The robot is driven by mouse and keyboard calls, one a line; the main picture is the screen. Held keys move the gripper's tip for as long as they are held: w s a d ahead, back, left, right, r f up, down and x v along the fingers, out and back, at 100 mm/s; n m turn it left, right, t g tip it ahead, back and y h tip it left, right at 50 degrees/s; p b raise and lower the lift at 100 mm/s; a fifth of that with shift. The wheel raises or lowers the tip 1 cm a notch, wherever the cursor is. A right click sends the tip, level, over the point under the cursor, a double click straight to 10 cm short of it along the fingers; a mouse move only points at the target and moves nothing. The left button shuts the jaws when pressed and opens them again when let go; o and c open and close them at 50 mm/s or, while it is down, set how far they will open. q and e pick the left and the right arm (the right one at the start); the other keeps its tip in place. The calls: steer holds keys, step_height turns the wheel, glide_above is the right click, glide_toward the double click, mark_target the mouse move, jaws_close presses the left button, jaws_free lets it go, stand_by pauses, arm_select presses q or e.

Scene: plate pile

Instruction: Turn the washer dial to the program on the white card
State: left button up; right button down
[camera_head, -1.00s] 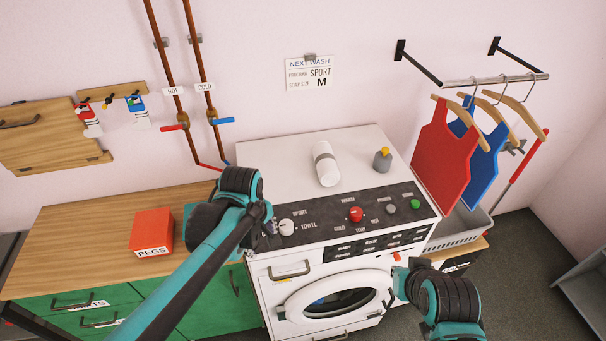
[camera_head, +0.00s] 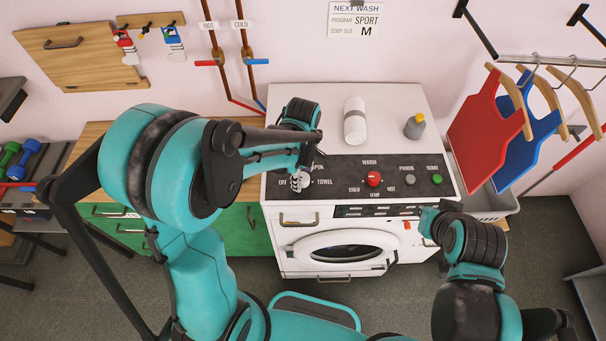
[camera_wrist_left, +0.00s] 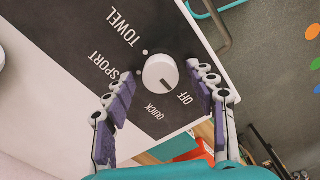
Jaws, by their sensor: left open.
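The white card (camera_head: 355,19) on the wall reads "NEXT WASH, PROGRAM SPORT, SOAP SIZE M". The washer (camera_head: 277,213) has a dark panel with a white program dial at its left end, mostly covered by my gripper in the head view. In the left wrist view the round dial (camera_wrist_left: 160,72) shows whole, with SPORT, TOWEL, QUICK and OFF around it; its dark mark points towards OFF. My left gripper (camera_wrist_left: 162,79) is open, one finger on each side of the dial; contact is unclear. My right gripper (camera_head: 432,214) is near the washer's right front; its fingers are unclear.
A red temperature knob (camera_head: 373,179), grey button (camera_head: 410,180) and green button (camera_head: 437,180) share the panel. A white roll (camera_head: 355,122) and grey bottle (camera_head: 414,127) stand on top. Red and blue aprons (camera_head: 487,118) hang at the right.

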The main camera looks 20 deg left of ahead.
arm_select(q)
steer(key=c, duration=1.1)
steer(key=shift+c, duration=0.2)
